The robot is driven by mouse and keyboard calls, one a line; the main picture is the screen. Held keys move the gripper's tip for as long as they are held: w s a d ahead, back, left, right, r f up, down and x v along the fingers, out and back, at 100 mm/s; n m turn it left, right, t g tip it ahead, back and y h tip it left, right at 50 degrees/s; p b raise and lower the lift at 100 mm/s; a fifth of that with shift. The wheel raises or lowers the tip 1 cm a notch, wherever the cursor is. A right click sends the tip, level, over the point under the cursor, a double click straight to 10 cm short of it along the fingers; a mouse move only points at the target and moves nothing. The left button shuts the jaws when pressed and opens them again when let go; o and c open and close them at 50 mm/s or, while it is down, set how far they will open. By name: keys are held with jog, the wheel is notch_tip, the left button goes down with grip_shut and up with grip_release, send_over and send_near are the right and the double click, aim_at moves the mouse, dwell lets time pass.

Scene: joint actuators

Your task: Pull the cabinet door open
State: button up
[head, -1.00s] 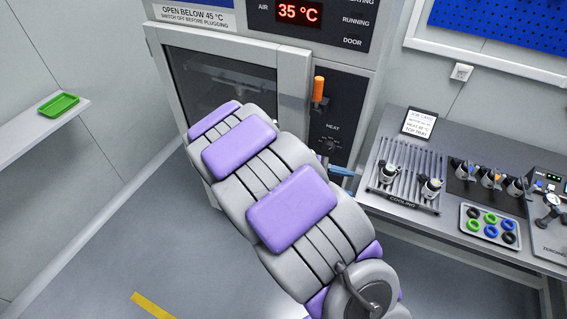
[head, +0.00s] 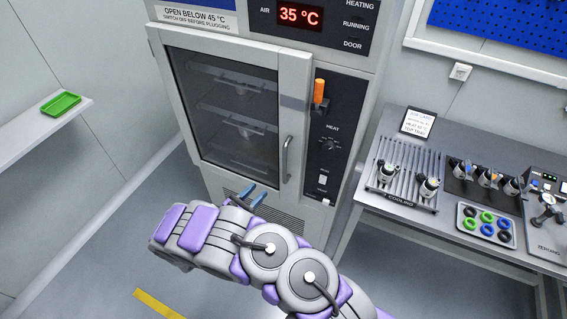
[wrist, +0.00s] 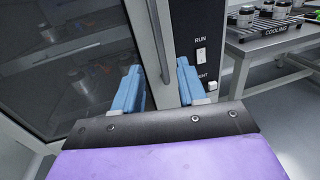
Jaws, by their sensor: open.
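The cabinet door (head: 228,107) is a grey frame with a dark glass pane, and it looks closed in the head view. Its vertical bar handle (head: 286,160) is on the right side of the frame. The handle also shows in the wrist view (wrist: 160,40), running down between the fingers' directions. My gripper (head: 253,193) has blue fingers and is below and left of the handle in the head view. In the wrist view my gripper (wrist: 158,85) is open, with one finger on each side of the handle's lower end. I cannot tell whether either finger touches it.
The control panel (head: 328,140), with an orange lever (head: 319,91), is right of the door. A workbench (head: 385,200) with a cooling rack (head: 406,170) stands farther right. A shelf (head: 40,125) with a green tray (head: 60,104) is at left. Floor in front is clear.

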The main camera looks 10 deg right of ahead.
jog(key=x, duration=0.5)
jog(key=b+x, duration=0.1)
jog(key=x, duration=0.5)
jog(key=b+x, duration=0.1)
jog(key=x, duration=0.5)
jog(key=shift+w+a+f, duration=0.25)
jog(key=shift+w+f, duration=0.05)
jog(key=shift+w, duration=0.05)
jog(key=shift+c, duration=0.3)
grip_shut()
